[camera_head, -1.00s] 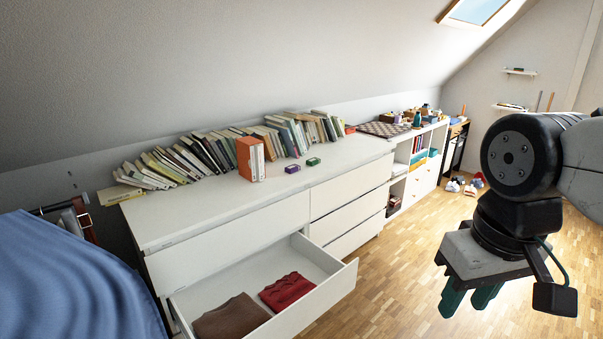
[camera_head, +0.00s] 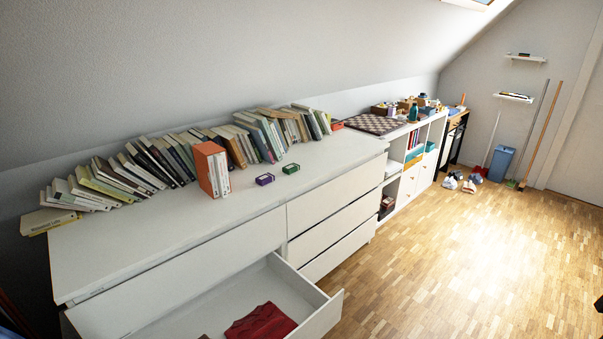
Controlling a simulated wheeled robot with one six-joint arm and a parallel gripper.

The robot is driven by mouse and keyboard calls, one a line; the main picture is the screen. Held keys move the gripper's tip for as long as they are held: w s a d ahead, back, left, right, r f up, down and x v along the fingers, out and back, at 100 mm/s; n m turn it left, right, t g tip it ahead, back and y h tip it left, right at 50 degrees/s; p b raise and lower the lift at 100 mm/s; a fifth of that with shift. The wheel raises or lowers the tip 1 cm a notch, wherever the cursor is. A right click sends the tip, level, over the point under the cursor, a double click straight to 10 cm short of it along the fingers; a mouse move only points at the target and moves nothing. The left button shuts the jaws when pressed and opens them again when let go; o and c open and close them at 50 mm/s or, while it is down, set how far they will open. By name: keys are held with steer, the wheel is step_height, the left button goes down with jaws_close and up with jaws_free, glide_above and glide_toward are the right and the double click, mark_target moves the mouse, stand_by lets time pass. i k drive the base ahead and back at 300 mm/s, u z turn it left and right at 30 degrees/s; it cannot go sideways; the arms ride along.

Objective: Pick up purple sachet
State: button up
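A small purple box-like packet (camera_head: 265,179), which looks like the purple sachet, lies on the white dresser top (camera_head: 180,226). It is to the right of an orange-and-white book set and to the left of a similar small green packet (camera_head: 291,168). Nothing touches or covers it. My gripper and arm are out of this view.
Leaning books (camera_head: 150,158) line the back of the dresser, with the orange-spined set (camera_head: 211,168) in front. An open drawer (camera_head: 320,318) holding a red cloth (camera_head: 262,323) juts out below. Wooden floor (camera_head: 440,255) to the right is clear.

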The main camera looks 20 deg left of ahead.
mark_target(264, 180)
steer(key=z, duration=0.1)
steer(key=i, duration=0.7)
steer(key=u, duration=0.75)
steer(key=i, duration=0.95)
steer(key=u, duration=0.15)
